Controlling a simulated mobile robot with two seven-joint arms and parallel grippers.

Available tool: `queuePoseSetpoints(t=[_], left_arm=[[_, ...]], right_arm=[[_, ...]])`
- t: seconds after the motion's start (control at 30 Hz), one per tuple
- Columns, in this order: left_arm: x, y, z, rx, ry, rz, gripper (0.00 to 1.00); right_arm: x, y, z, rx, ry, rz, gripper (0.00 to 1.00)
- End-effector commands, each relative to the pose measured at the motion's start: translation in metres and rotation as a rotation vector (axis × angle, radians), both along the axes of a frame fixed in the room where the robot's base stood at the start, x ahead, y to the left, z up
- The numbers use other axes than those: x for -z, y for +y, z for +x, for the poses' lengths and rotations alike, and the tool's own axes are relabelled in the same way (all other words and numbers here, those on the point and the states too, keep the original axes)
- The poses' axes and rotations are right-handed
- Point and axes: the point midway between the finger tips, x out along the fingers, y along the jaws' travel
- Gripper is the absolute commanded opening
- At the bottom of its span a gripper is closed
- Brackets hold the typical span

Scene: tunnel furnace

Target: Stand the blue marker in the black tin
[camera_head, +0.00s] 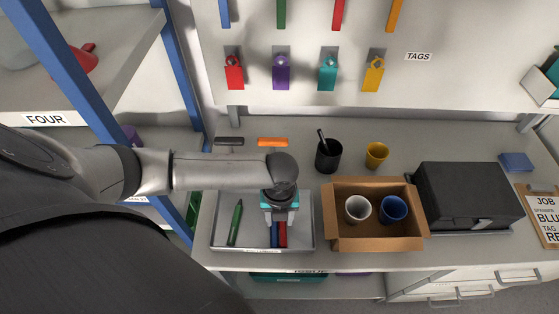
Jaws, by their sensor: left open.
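The blue marker (274,234) lies in a shallow grey tray (222,249) on the bench, next to a red marker (283,235). My left gripper (279,221) is open and points down over the upper ends of these two markers. It hides those ends, and I cannot tell whether its fingers touch either marker. A green marker (236,222) lies tilted at the left of the tray. The black tin (328,158) stands upright behind and to the right of the tray, with a dark pen-like object (321,138) leaning in it. My right gripper is not in view.
A cardboard box (376,244) holding a white cup (358,209) and a blue cup (393,209) stands right of the tray. A yellow cup (376,154) is beside the tin. A black case (466,195) is further right. Blue shelf posts (62,65) stand at left.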

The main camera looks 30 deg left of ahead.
Motion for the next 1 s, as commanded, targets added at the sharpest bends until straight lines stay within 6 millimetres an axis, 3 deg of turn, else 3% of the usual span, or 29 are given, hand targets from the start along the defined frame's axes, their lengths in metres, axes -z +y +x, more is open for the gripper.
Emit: queuePoseSetpoints(t=[0.33,1.0], left_arm=[[0.0023,0.0000,0.0001,0.000,0.000,0.000,0.48],[0.0031,0.0009,-0.0014,0.000,0.004,0.002,0.10]], right_arm=[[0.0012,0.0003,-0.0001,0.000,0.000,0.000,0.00],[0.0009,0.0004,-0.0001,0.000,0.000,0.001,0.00]])
